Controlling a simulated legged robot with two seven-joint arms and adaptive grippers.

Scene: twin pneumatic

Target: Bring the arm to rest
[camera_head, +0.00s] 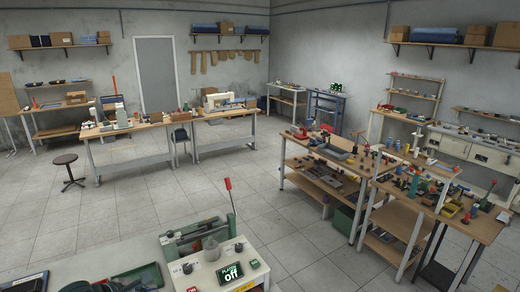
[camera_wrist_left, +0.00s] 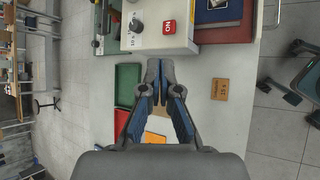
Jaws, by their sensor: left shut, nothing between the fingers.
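My left gripper (camera_wrist_left: 160,80) shows in the left wrist view. Its two fingers are together at the tips, with nothing held between them. It is over a pale bench top (camera_wrist_left: 205,125), near the front edge of a white control box (camera_wrist_left: 155,35); I cannot tell how high above the bench it is. Neither gripper shows in the head view, and my right gripper is in no view.
A green tray (camera_wrist_left: 128,82) and a small brown card (camera_wrist_left: 220,89) flank the gripper. Open floor (camera_head: 130,210) lies beyond.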

